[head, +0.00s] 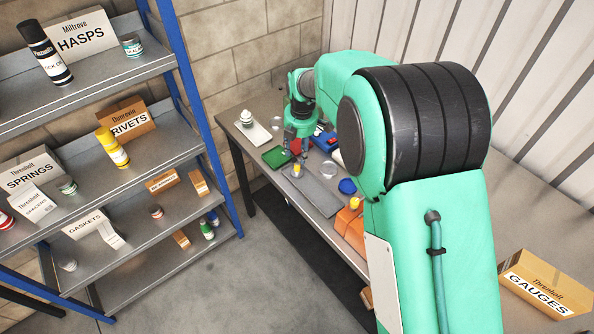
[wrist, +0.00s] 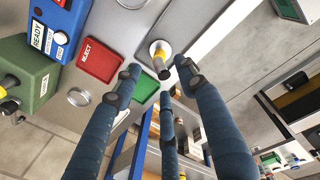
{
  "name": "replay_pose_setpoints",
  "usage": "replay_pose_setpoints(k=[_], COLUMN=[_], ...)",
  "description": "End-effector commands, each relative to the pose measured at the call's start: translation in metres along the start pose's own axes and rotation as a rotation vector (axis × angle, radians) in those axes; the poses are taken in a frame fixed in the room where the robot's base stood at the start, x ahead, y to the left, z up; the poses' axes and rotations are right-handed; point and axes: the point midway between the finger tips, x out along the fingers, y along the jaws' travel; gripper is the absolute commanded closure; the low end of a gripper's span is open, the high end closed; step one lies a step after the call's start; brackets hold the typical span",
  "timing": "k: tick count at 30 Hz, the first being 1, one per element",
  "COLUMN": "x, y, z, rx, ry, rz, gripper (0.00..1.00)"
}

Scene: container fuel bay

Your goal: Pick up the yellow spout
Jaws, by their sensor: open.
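The yellow spout (wrist: 161,66) shows near the top middle of the wrist view, with a pale round base behind it on a grey surface. In the head view the small yellow spout (head: 297,170) is on the bench, just below my gripper (head: 296,148). In the wrist view my gripper (wrist: 160,76) is open, its fingers spread. The spout appears in the gap between the fingertips, with nothing visibly gripped. I cannot tell how far the fingertips are from it in depth.
A red tray marked REJECT (wrist: 101,60) and a green tray (wrist: 147,87) lie close to the spout. A control box marked READY (wrist: 53,30) and a green box (wrist: 30,75) stand at the left. A loaded shelf rack (head: 120,160) stands left of the bench (head: 245,143).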

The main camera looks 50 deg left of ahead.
Motion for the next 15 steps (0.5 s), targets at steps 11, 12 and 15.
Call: replay_pose_setpoints(k=[11, 12, 15], x=[0.024, 0.024, 0.024], y=[0.001, 0.001, 0.001], z=[0.000, 0.000, 0.000], rx=[0.000, 0.000, 0.000], ry=[-0.001, -0.001, 0.000], rz=[0.002, 0.002, 0.001], gripper=[0.59, 0.59, 0.59])
